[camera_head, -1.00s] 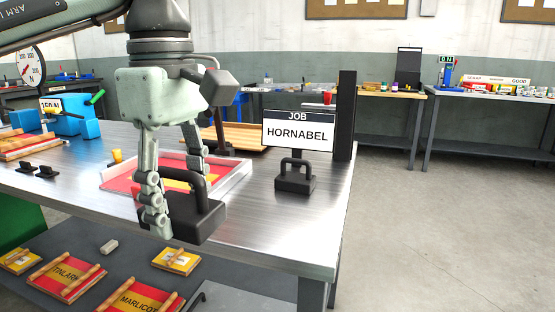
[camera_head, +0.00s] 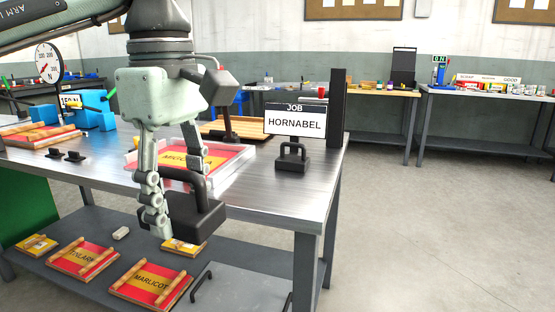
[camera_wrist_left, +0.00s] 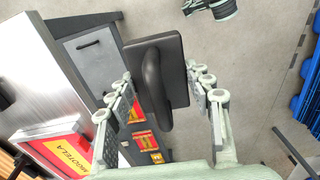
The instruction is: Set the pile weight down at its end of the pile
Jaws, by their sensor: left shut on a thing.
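My left gripper (camera_head: 180,195) is shut on the handle of a black pile weight (camera_head: 205,222), which hangs below the fingers. In the left wrist view the weight (camera_wrist_left: 172,62) shows between the two fingers with bare floor behind it, beside the table's edge. In the head view it overlaps the table's front edge. A second black weight (camera_head: 292,158) stands upright under the HORNABEL job sign (camera_head: 295,122).
The steel table (camera_head: 285,195) has bare top to the right of the tray. A black post (camera_head: 337,108) stands at its right corner. The lower shelf holds several printed sheets such as MARLICOT (camera_head: 151,285). Open floor (camera_head: 430,230) lies to the right.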

